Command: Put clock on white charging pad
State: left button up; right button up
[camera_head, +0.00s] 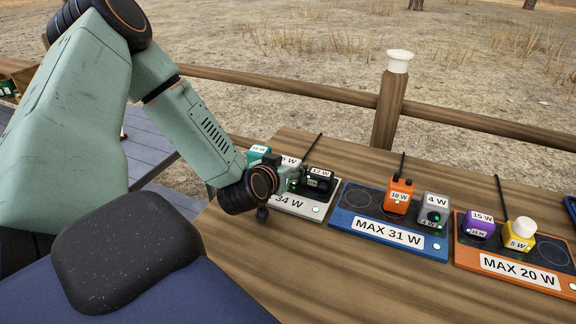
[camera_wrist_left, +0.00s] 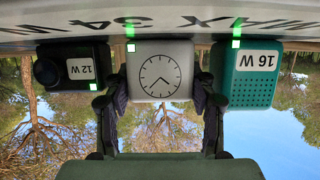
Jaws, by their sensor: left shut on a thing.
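The clock stands at the pad, between a black 12 W device (camera_wrist_left: 78,67) and a teal 16 W device (camera_wrist_left: 245,75). In the head view, my gripper (camera_head: 292,180) mostly hides the clock. My right gripper is out of view.
A blue MAX 31 W pad (camera_head: 350,222) holds an orange device (camera_head: 398,196) and a grey one (camera_head: 434,210). An orange MAX 20 W pad (camera_head: 470,262) holds purple (camera_head: 479,224) and yellow (camera_head: 520,234) devices. The wooden table's front (camera_head: 350,285) is clear. A wooden post (camera_head: 388,110) and rail stand behind.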

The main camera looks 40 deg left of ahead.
pick_arm(q)
jog(key=o, duration=0.9)
jog(key=shift+w, duration=0.1)
jog(key=shift+o, duration=0.2)
jog(key=shift+r, duration=0.25)
jog(key=p+v, duration=0.7)
jog(key=v, duration=0.3)
jog(key=shift+s+d+r, duration=0.1)
jog(key=shift+s+r, duration=0.05)
jog(key=shift+s, duration=0.15)
jog(key=shift+s+d+r+p, duration=0.2)
jog(key=shift+s+p, duration=0.25)
jog(key=shift+s, duration=0.25)
jog(key=shift+w, duration=0.1)
